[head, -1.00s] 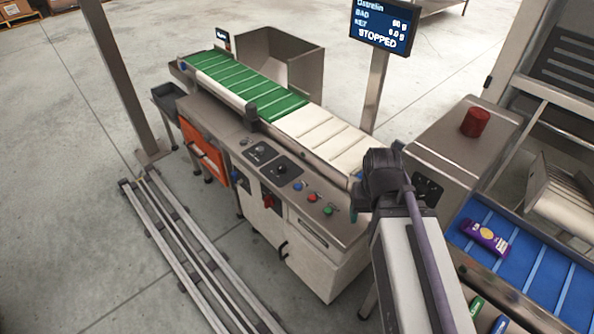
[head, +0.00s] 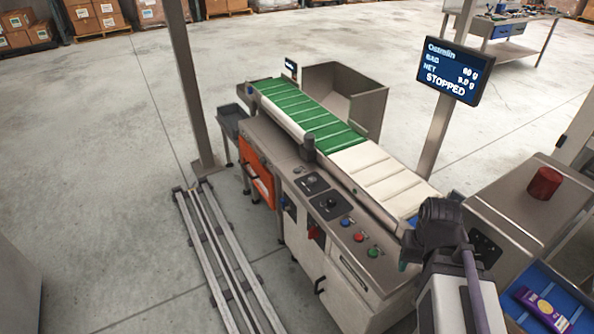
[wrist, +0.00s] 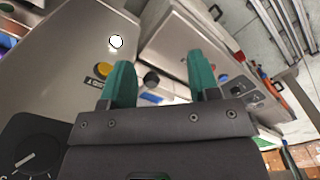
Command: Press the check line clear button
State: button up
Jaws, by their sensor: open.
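In the head view, a control panel on the weigher cabinet carries a blue button (head: 345,221), a red button (head: 359,237) and a green button (head: 373,252) in a row. Their labels are too small to read, so I cannot tell which button is the clear button. In the wrist view, a yellow button (wrist: 103,69) and a white round spot (wrist: 116,41) show on a grey metal face beyond the left finger. My gripper (wrist: 161,78) is open, with two green fingers and nothing between them. In the head view my wrist largely hides the fingers.
A screen (head: 451,72) on a post reads STOPPED. The green and white conveyor (head: 310,110) runs behind the panel. A red cylinder (head: 544,183) stands on a metal box at right. A purple packet (head: 540,307) lies on a blue belt. Floor rails (head: 215,250) lie at left.

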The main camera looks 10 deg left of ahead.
grip_shut()
dwell(0.3)
dwell(1.1)
